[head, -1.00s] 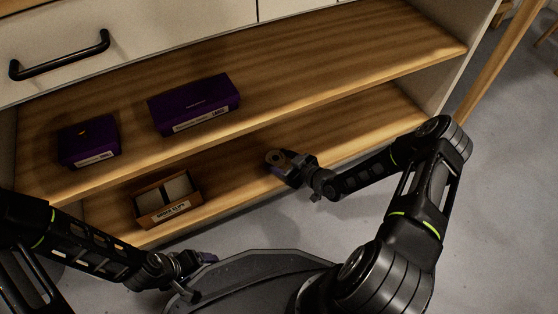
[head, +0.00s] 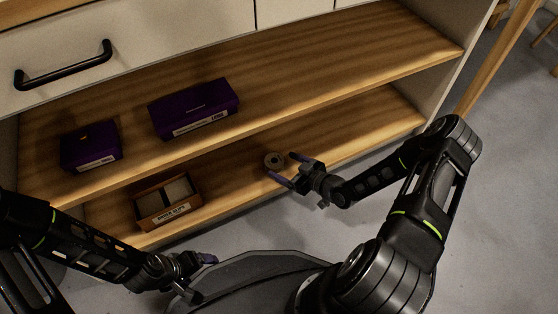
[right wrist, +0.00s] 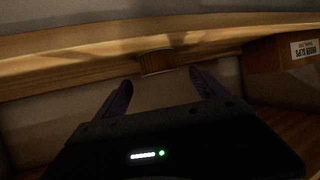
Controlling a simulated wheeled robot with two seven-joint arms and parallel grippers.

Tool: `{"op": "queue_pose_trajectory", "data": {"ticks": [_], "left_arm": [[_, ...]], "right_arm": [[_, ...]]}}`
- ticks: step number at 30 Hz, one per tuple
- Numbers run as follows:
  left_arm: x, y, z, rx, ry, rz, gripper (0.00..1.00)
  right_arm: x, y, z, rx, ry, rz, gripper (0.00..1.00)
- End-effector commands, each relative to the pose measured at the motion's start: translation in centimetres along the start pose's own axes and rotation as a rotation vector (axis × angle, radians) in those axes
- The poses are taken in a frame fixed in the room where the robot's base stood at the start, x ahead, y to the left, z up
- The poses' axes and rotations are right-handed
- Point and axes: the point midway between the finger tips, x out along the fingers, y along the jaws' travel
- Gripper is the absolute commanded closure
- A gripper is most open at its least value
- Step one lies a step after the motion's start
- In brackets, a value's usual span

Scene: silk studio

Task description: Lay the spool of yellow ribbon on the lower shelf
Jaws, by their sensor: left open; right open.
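The ribbon spool (head: 274,161) lies on the lower shelf (head: 340,140), near its front edge; its ribbon colour is hard to make out in the dim light. It also shows in the right wrist view (right wrist: 156,62), just beyond and between the fingertips. My right gripper (head: 285,169) is open, with its purple-tipped fingers apart and the spool beyond their tips, not held. In the right wrist view the gap between the fingers (right wrist: 163,90) is empty. My left gripper (head: 208,260) is open and low in front of the cabinet, away from the spool.
A labelled open box (head: 167,215) stands on the lower shelf left of the spool; it shows at the right wrist view's edge (right wrist: 283,53). Two purple boxes, a larger (head: 194,107) and a smaller (head: 91,146), sit on the upper shelf (head: 330,65). The lower shelf's right part is clear.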

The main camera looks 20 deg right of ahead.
Motion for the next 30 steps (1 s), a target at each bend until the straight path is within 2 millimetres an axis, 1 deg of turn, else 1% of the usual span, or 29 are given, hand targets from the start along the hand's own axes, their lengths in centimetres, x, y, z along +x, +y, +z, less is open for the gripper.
{"op": "queue_pose_trajectory", "data": {"ticks": [1,6,9,12,16,30], "left_arm": [[-0.8,0.3,0.0,0.001,-0.001,-0.001,0.18],[-1.8,0.7,0.2,0.002,-0.003,-0.003,0.18],[-2.2,0.8,0.2,0.002,-0.003,-0.004,0.18],[-2.4,0.9,0.3,0.003,-0.003,-0.005,0.18],[-2.5,0.9,0.3,0.003,-0.003,-0.005,0.18],[-2.4,0.9,0.3,0.003,-0.003,-0.005,0.18]], "right_arm": [[-1.3,0.2,-0.3,0.001,-0.004,0.003,0.18],[-4.9,0.1,-0.4,0.001,-0.003,0.003,0.18],[-6.5,0.1,-0.2,0.002,-0.002,0.003,0.18],[-7.6,0.1,-0.1,0.001,-0.002,0.001,0.18],[-8.1,0.0,0.0,0.001,-0.001,0.001,0.18],[-8.1,0.0,0.0,0.001,-0.001,0.001,0.18]]}}
